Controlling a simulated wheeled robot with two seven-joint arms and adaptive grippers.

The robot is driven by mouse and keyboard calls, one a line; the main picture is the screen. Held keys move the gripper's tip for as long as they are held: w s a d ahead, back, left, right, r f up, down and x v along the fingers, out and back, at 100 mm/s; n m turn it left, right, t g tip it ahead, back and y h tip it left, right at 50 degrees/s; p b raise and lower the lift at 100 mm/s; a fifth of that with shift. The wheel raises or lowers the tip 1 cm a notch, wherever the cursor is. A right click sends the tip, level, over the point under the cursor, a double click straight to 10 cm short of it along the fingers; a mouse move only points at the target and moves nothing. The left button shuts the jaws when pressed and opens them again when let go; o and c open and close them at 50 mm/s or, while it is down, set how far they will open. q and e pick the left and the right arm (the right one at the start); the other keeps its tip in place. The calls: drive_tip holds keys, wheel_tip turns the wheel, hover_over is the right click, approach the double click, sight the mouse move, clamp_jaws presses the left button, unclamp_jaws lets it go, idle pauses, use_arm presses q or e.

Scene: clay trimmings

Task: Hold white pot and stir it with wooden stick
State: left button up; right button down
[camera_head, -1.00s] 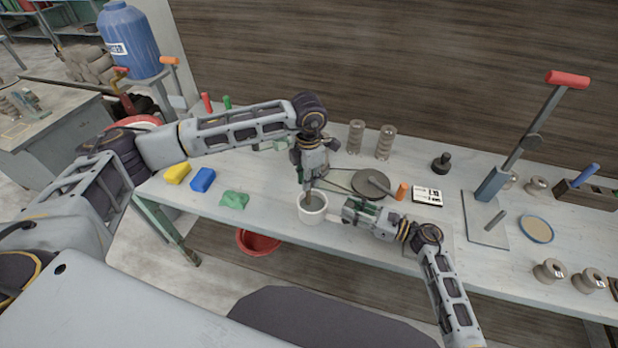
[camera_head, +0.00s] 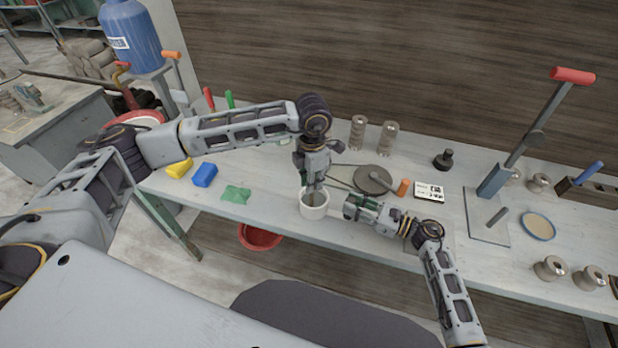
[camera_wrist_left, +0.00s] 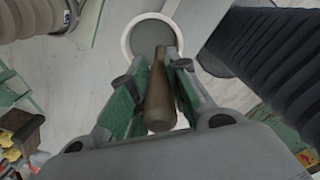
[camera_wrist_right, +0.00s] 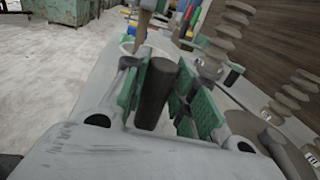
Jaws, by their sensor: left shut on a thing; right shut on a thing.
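The white pot (camera_head: 314,211) stands upright near the front edge of the table, and its round rim shows in the left wrist view (camera_wrist_left: 127,42). My left gripper (camera_head: 313,184) is above the pot, shut on the wooden stick (camera_wrist_left: 158,100), whose lower end reaches inside the pot. The stick also shows in the right wrist view (camera_wrist_right: 143,24). My right gripper (camera_head: 341,208) is at the pot's right side, shut on a dark, rounded handle (camera_wrist_right: 155,92). Its join to the pot is hidden in the head view.
A green clay piece (camera_head: 236,194), a blue block (camera_head: 204,175) and a yellow block (camera_head: 180,168) lie left of the pot. A dark round disc (camera_head: 373,179) lies behind my right gripper. A red-handled lever press (camera_head: 520,140) stands at the right. A red bucket (camera_head: 260,237) is below the table.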

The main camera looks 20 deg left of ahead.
use_arm(q)
drive_tip(key=shift+s+d, duration=0.1)
drive_tip(key=shift+d, duration=0.1)
drive_tip(key=shift+w+d, duration=0.5)
drive_tip(key=shift+d, duration=0.25)
drive_tip(key=shift+w, duration=0.9)
drive_tip(key=shift+a, duration=0.15)
